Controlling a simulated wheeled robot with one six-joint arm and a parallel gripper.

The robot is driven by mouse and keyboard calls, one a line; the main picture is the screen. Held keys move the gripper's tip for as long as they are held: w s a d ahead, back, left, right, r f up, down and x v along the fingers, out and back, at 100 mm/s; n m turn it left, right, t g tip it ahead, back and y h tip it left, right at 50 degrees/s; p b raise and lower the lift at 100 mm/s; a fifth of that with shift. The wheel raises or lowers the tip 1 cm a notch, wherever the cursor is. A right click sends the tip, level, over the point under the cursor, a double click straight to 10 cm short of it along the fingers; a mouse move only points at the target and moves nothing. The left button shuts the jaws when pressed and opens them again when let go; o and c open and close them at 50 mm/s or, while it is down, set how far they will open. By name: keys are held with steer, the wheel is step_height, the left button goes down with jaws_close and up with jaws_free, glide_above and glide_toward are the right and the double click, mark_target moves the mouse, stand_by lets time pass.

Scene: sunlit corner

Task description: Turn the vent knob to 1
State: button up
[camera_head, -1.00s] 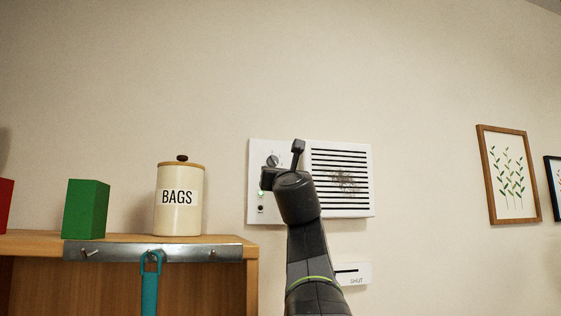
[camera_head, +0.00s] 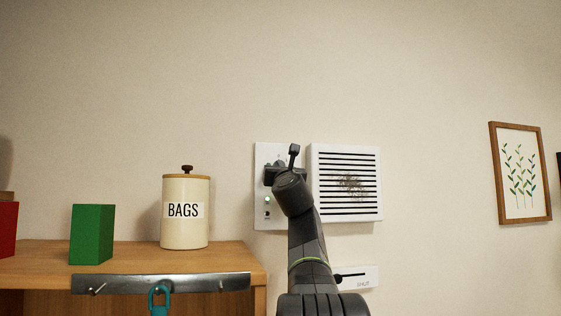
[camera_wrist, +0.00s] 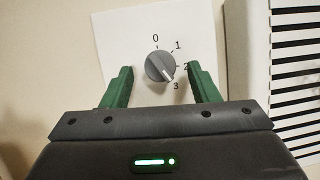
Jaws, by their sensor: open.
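The vent knob (camera_wrist: 160,66) is a round grey dial on a white panel (camera_wrist: 116,28), with the numbers 0, 1, 2 and 3 around it. Its white mark points to the lower right, toward 3. My gripper (camera_wrist: 160,69) is open, its green fingers to the left and right of the knob in the wrist view. I cannot tell whether they touch it. In the head view my gripper (camera_head: 285,172) is in front of the panel (camera_head: 263,150) and hides most of the knob.
A slatted vent (camera_head: 346,215) with a dark smudge is right of the panel. A slider plate (camera_head: 368,280) is below. On the shelf (camera_head: 140,254) at left stand a BAGS canister (camera_head: 184,229) and a green block (camera_head: 92,235). A framed picture (camera_head: 521,205) hangs at right.

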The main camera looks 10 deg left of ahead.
steer(key=shift+w+a+r, duration=0.1)
steer(key=shift+w+r, duration=0.05)
steer(key=shift+w, duration=0.25)
steer(key=c, duration=1)
steer(key=shift+n+y, duration=0.4)
steer(key=shift+n, duration=0.1)
steer(key=shift+w+d+r+n+g+y+p, duration=0.15)
steer(key=shift+n+g+y, duration=0.85)
steer(key=shift+n, duration=1.95)
steer(key=shift+d+n+g+y+p, duration=0.15)
steer(key=shift+n+g+y, duration=0.85)
steer(key=shift+n, duration=2)
steer(key=shift+w+d+r+n+g+y+p, duration=0.2)
steer(key=shift+n+g+y, duration=0.8)
steer(key=shift+n, duration=1.95)
steer(key=shift+s+f+n, duration=0.15)
steer(key=shift+f+n, duration=0.05)
steer(key=shift+n, duration=0.2)
